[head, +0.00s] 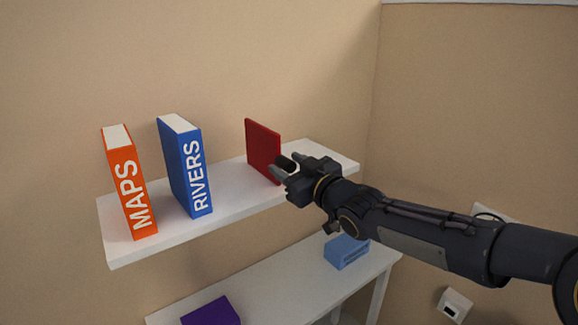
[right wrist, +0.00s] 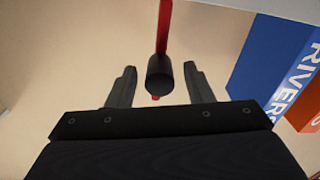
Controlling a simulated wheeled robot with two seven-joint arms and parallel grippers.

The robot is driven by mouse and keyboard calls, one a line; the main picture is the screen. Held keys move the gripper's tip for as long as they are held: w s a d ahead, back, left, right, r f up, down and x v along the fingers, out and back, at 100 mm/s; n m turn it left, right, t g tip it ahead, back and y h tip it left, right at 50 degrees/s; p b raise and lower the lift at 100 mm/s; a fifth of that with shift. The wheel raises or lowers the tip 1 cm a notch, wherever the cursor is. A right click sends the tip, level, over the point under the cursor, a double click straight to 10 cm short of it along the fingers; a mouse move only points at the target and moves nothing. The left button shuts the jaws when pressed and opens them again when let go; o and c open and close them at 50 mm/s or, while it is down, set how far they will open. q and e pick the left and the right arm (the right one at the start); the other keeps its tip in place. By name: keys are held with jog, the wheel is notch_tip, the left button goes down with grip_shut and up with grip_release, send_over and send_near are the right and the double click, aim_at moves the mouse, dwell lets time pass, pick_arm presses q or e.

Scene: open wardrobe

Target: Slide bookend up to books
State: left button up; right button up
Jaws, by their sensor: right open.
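The red bookend (head: 263,151) stands upright on the upper white shelf (head: 232,192), to the right of the books and apart from them. The orange MAPS book (head: 129,181) and the blue RIVERS book (head: 185,166) stand left of it, with a gap between them. My right gripper (head: 287,166) is at the bookend's front edge. In the right wrist view the bookend (right wrist: 164,27) shows edge-on, with a black knob (right wrist: 160,76) between my open fingers (right wrist: 159,69). I cannot tell whether they touch it. My left gripper is not in view.
The blue book (right wrist: 272,55) also shows at the right of the right wrist view. Bare shelf lies between it and the bookend. A lower white shelf (head: 275,290) holds a light blue object (head: 346,251) and a purple object (head: 212,313). A wall stands at the right.

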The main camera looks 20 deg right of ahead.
jog(key=shift+w, duration=0.2)
jog(key=shift+c, duration=0.5)
grip_shut()
